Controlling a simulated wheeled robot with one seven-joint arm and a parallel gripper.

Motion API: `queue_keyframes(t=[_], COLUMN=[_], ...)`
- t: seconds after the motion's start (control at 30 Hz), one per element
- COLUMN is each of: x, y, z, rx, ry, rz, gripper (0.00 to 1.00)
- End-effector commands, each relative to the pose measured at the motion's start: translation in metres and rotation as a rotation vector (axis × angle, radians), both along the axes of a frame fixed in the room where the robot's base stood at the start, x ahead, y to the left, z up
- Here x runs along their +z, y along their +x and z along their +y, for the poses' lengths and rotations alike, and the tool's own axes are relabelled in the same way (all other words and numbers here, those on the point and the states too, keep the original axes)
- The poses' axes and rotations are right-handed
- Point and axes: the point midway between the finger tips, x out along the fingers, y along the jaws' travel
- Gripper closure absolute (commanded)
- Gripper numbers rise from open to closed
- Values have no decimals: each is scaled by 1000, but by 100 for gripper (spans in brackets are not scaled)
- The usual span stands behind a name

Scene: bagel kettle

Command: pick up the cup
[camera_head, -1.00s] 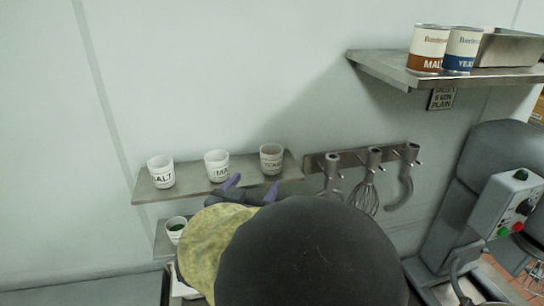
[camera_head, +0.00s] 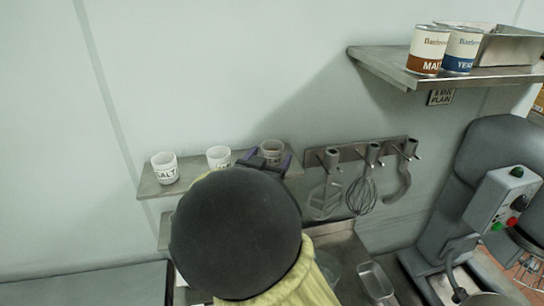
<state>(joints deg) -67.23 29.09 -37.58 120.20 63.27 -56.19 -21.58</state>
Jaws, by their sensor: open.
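My dark round arm link hides the gripper's rear and part of the shelf below the middle cup.
Utensils, including a whisk (camera_head: 361,190), hang from a rack (camera_head: 345,154) close to the right of the shelf. A higher shelf (camera_head: 478,78) at upper right holds two cans (camera_head: 428,50) and a metal pan (camera_head: 508,48). A grey mixer (camera_head: 480,195) stands at right. The wall above the cups is clear.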

Motion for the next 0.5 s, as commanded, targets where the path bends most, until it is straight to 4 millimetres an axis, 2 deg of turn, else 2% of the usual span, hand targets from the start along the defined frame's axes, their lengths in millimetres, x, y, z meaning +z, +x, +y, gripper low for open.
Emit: queue_keyframes(t=[0.4,0.5], x=[4,3], y=[45,49], z=[-12,-12], rx=[-2,0], ry=[-2,-1], rz=[0,0], gripper=[27,27])
